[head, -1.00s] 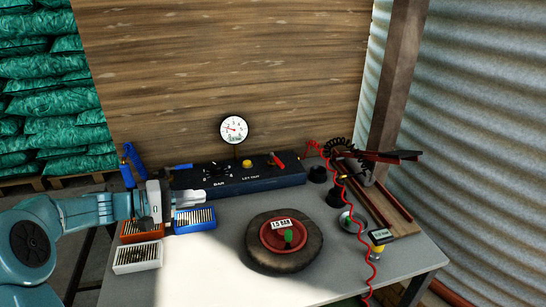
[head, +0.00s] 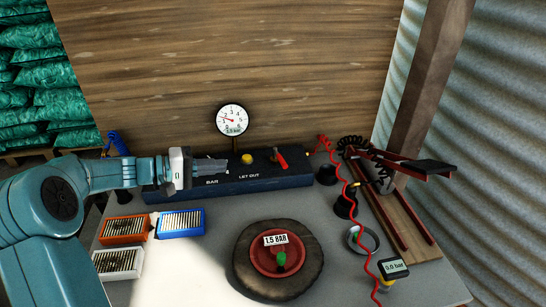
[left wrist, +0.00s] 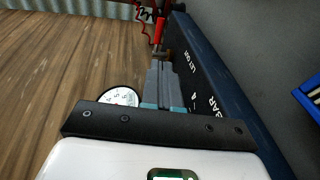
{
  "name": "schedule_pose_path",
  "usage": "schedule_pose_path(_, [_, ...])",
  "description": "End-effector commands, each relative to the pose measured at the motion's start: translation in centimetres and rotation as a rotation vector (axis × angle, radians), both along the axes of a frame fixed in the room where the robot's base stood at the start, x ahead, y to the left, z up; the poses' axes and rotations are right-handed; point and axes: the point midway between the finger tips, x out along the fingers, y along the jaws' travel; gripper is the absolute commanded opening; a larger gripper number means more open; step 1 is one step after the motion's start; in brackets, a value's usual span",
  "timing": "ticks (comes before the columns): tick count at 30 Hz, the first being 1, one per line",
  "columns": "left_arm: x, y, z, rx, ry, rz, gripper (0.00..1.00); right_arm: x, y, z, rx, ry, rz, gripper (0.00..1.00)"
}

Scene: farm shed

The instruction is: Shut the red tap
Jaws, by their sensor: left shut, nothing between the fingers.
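The red tap (head: 280,158) sits on top of the dark blue box (head: 260,183) near its right end, its handle tilted up to the left. In the left wrist view the red tap (left wrist: 159,30) shows beyond my fingertips. My left gripper (head: 226,165) is shut and empty, over the left part of the box, pointing right towards the tap. A gap remains between the fingertips and the tap, with the yellow button (head: 247,159) between them in the head view. Its shut fingers also show in the left wrist view (left wrist: 162,68). My right gripper is not in view.
A round gauge (head: 232,120) stands behind the box. A tyre (head: 247,262) with a red hub and "1.5 BAR" label lies in front. Trays of small parts (head: 181,222) are at left. A red coiled hose (head: 352,190) hangs at right, near a red-and-black stand (head: 408,225).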

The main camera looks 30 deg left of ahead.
Motion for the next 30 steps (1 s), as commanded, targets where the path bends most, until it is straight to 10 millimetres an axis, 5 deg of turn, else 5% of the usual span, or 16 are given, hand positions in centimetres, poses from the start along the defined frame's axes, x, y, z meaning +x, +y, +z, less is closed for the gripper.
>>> schedule_pose_path(8, [0.6, -1.2, -0.2, 0.0, -0.002, -0.004, 0.0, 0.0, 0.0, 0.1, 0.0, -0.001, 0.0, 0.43])
schedule_pose_path(21, [7.3, -7.5, -2.0, -0.001, -0.001, -0.005, 0.0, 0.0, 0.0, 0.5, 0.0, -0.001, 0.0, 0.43])
schedule_pose_path(30, [9.8, -9.4, -2.6, 0.0, -0.001, -0.001, 0.0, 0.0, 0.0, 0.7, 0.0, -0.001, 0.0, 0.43])
